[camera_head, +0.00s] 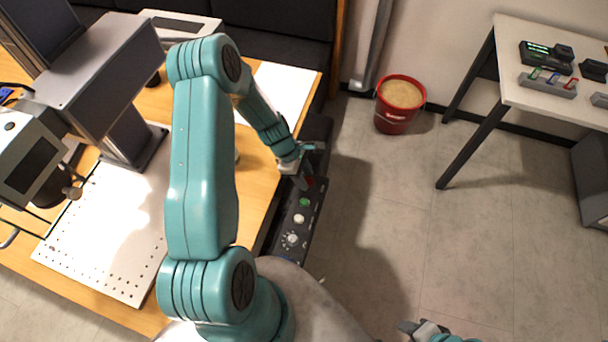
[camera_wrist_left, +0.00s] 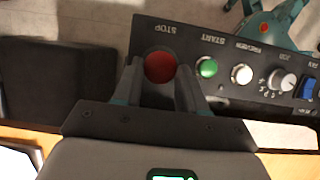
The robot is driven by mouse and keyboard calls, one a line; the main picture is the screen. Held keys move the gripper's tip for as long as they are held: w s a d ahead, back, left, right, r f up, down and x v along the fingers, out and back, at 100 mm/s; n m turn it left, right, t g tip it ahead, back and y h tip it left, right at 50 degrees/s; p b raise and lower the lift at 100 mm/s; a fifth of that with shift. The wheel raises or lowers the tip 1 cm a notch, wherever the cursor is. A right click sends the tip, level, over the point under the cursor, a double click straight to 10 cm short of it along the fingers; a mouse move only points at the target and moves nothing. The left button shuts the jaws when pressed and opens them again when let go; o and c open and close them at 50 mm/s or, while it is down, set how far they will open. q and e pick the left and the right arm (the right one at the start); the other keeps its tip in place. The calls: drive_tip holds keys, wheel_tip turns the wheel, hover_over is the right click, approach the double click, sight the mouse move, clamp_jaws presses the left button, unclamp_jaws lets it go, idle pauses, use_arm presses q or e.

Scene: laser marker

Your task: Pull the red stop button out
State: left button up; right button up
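The red stop button (camera_wrist_left: 160,67) sits at the end of a dark control panel (camera_wrist_left: 228,73), beside the printed word STOP. I cannot tell how deep the fingertips reach. My right gripper (camera_head: 425,328) is at the bottom edge, partly cut off.
On the panel are a green START button (camera_wrist_left: 207,67), a white button (camera_wrist_left: 242,74), a knob (camera_wrist_left: 282,80) and a blue switch (camera_wrist_left: 308,88). The laser machine (camera_head: 95,75) stands on the wooden table (camera_head: 262,190). A red bucket (camera_head: 394,120) and a side table (camera_head: 520,95) are beyond clear floor.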

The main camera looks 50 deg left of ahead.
use_arm(q)
clamp_jaws()
drive_tip(key=shift+r+p, duration=0.5)
drive_tip(key=shift+r, duration=0.1)
drive_tip(key=shift+f, duration=0.1)
drive_tip(key=o, duration=1)
unclamp_jaws()
drive_tip(key=shift+d, duration=0.1)
drive_tip(key=shift+a+r, duration=0.2)
drive_tip(key=v, duration=1.6)
drive_tip(key=shift+d, duration=0.1)
